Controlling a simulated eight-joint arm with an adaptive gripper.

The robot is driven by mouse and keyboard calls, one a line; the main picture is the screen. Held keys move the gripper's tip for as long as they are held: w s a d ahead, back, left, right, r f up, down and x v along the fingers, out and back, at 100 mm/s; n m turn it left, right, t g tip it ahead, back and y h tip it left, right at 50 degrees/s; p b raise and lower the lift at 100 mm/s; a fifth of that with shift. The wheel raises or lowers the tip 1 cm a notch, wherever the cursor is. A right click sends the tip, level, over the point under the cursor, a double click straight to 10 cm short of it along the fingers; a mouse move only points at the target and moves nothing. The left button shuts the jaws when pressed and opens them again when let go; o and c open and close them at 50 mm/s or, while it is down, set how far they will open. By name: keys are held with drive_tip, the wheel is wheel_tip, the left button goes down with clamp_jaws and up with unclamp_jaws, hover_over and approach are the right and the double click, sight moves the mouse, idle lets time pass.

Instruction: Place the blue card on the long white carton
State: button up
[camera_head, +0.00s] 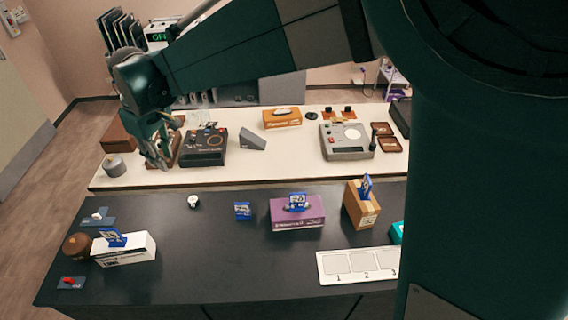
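The long white carton (127,252) lies on the left of the dark counter, with a blue card (112,238) leaning on its top. Another blue card (242,210) with white print stands on the bare counter left of the purple carton (297,218). Further blue cards sit on the purple carton (297,202) and on the brown box (365,187). I cannot tell which card the task means. My gripper (158,158) points down over the left part of the white table, behind and above the white carton, apart from all cards. Its finger opening is too small to tell.
A numbered white board (345,265) is at front right. The counter's middle front is clear.

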drive_tip(key=s+d+r+m+t, duration=0.1)
drive_tip(key=s+d+r+m, duration=0.2)
drive_tip(key=d, duration=1.2)
drive_tip(key=d+r+m+t, duration=0.1)
drive_tip(key=d+r+m, duration=0.25)
drive_tip(key=d, duration=1.05)
drive_tip(key=s+d+f+m+t, duration=0.1)
drive_tip(key=s+d+f+m, duration=0.1)
drive_tip(key=s+d, duration=0.6)
drive_tip(key=s+d+f+m+t+h, duration=0.1)
drive_tip(key=s+d+m, duration=0.3)
drive_tip(key=d, duration=1.2)
drive_tip(key=s+f+t, duration=0.1)
drive_tip(key=s, duration=0.3)
drive_tip(key=shift+s+f+m+t, duration=0.15)
drive_tip(key=shift+m+t, duration=0.15)
drive_tip(key=shift+m, duration=0.05)
